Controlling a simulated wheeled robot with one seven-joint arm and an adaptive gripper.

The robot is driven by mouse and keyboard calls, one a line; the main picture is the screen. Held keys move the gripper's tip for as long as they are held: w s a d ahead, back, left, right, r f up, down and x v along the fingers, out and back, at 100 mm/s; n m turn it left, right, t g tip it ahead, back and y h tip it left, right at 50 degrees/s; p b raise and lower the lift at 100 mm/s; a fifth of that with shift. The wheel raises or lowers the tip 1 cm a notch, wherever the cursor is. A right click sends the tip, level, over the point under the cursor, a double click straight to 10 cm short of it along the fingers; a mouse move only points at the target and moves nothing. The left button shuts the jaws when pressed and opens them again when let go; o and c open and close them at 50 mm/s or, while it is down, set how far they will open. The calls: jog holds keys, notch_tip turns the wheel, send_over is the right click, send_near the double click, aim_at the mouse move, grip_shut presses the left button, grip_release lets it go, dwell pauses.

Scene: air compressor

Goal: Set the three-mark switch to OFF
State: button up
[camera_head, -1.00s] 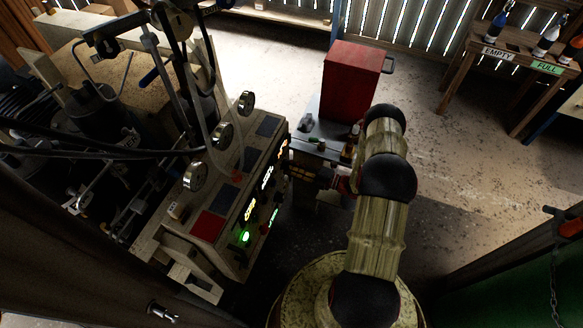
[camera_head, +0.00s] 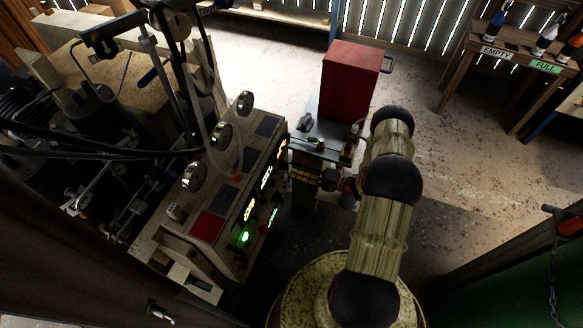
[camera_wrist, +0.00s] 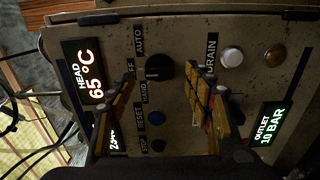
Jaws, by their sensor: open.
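The three-mark switch (camera_wrist: 160,68) is a round black knob on the control panel in the wrist view. Its labels AUTO, OFF and HAND run down its left side, with OFF partly hidden by my left finger. A faint pale mark shows at the knob's lower left, but I cannot tell exactly which label it points to. My gripper (camera_wrist: 160,82) is open, with one yellow-and-black finger on each side of the knob's area. I cannot tell whether either finger touches it. In the head view my gripper (camera_head: 304,177) is beside the panel face (camera_head: 245,205), and the knob is not distinguishable.
A white button (camera_wrist: 232,56) and an amber button (camera_wrist: 275,54) are at the right. A red box (camera_head: 350,82) stands beyond my arm in the head view.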

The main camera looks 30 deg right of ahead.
jog(key=v, duration=0.9)
jog(key=shift+s+d, duration=0.15)
